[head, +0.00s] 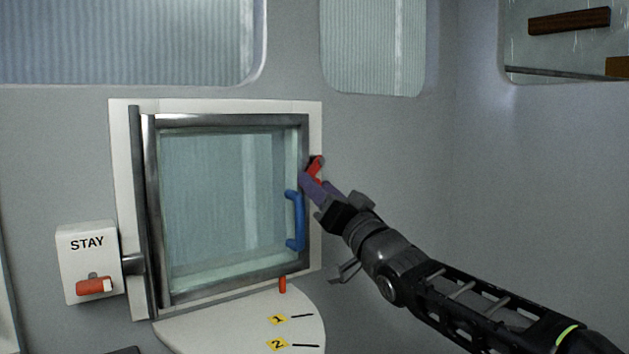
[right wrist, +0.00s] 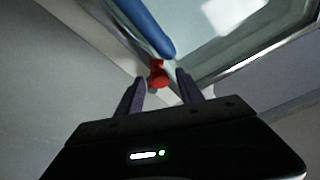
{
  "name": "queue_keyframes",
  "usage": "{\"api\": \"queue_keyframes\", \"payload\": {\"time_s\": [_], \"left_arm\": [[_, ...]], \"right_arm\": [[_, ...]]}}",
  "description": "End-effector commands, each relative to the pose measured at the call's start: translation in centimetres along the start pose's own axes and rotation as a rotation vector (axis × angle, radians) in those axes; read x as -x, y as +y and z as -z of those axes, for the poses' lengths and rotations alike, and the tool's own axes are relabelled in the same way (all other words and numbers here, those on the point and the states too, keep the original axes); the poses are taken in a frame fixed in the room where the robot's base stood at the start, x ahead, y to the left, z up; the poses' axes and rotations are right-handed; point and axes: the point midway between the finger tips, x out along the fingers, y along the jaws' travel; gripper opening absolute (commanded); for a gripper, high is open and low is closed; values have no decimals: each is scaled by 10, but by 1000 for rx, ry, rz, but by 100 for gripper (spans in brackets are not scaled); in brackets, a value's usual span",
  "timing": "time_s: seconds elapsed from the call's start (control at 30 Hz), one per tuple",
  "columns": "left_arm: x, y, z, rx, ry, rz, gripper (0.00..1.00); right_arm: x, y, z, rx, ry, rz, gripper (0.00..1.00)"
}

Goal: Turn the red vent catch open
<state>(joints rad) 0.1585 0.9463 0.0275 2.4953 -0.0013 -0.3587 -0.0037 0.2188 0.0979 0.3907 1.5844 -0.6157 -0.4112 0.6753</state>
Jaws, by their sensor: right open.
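The red vent catch (head: 317,165) sits on the right side of the white vent frame, partly hidden behind my gripper in the head view. In the right wrist view the red catch (right wrist: 159,75) shows between and just beyond the two fingertips. My right gripper (head: 311,178) is open at the catch, one finger to each side of it in the wrist view (right wrist: 159,85); I cannot tell whether they touch it. The glazed vent (head: 225,200) with its metal frame looks closed. My left gripper is not in view.
A blue handle (head: 295,221) is on the vent's right edge, close below my gripper. A white STAY box (head: 88,262) with an orange-red lever (head: 96,286) is at left. A rounded white shelf (head: 240,330) with an orange peg (head: 282,284) and yellow labels sits below.

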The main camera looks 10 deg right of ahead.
Motion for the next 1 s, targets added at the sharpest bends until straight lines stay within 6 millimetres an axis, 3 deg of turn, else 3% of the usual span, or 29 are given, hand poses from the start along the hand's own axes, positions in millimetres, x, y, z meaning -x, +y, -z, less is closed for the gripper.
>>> {"api": "queue_keyframes", "payload": {"time_s": [0.17,0.47,1.0], "left_arm": [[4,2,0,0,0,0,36],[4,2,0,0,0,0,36],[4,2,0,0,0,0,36]], "right_arm": [[-18,-1,0,-1,-1,1,44],[-20,-1,0,0,0,1,44],[-20,-1,0,0,0,2,0]]}}
